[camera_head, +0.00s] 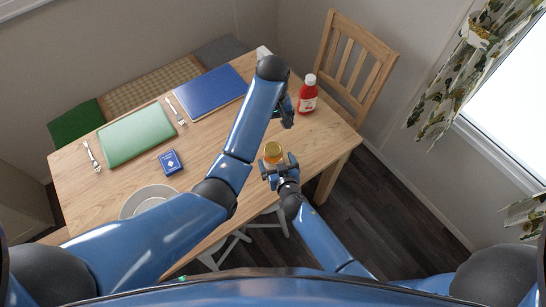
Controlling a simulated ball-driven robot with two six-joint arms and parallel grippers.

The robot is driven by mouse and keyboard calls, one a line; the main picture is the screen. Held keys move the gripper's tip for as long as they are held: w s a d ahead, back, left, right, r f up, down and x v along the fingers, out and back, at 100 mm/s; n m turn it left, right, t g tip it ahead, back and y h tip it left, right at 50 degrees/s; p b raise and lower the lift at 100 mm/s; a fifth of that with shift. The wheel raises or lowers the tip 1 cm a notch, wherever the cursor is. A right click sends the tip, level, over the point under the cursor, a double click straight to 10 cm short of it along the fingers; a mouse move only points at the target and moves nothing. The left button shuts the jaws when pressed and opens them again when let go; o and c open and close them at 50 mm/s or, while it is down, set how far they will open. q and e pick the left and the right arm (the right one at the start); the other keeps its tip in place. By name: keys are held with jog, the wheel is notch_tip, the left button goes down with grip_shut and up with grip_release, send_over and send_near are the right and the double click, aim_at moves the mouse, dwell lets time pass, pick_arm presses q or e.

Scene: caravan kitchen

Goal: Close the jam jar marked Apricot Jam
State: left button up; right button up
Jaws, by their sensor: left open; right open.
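A small amber-yellow jar (273,150) stands on the table near its right front edge. Its marking is too small to read, and I cannot tell whether a lid sits on it. My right gripper (278,166) is open at the near side of the jar, with its fingers close to it; I cannot tell whether they touch. My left gripper (287,112) is open above the table, beyond the jar and left of a red bottle. My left arm hides part of the table, and no separate lid shows.
The red bottle (308,95) with a white cap stands at the table's right edge. A blue mat (209,91), a green mat (137,135), cutlery, a small blue box (171,162) and a plate (148,198) lie leftward. A wooden chair (356,62) stands behind.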

jog(key=v, duration=0.8)
jog(key=shift+b, duration=0.3)
jog(key=shift+f, duration=0.1)
